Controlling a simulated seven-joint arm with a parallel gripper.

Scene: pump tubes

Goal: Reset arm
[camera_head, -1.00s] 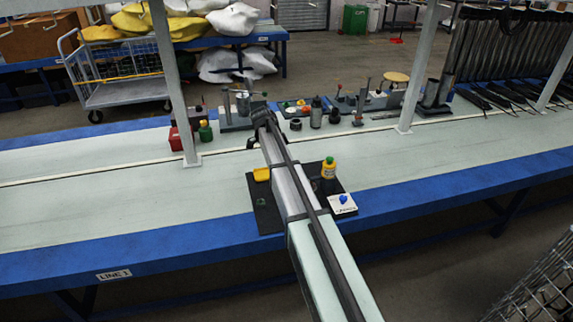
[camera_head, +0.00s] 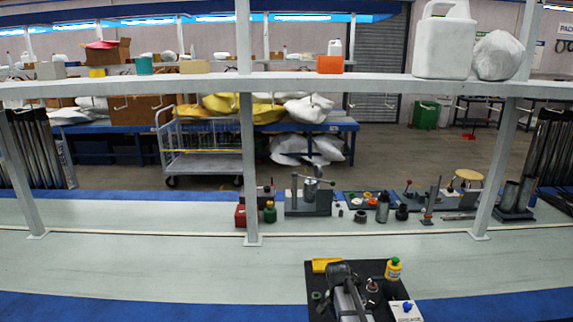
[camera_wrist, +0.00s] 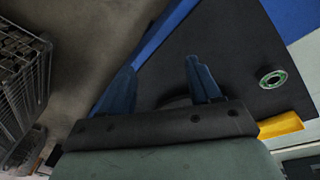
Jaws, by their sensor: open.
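My gripper (camera_wrist: 160,85) shows in the wrist view with its two blue fingers spread apart and nothing between them. A yellow block (camera_head: 325,265) lies at the mat's back left corner and also shows in the wrist view (camera_wrist: 280,125). A small green-rimmed ring (camera_wrist: 272,79) lies on the mat.
Posts (camera_head: 249,170) carry an overhead shelf (camera_head: 200,85). Tools and a red box (camera_head: 240,215) line the back. The bench left of the mat is clear.

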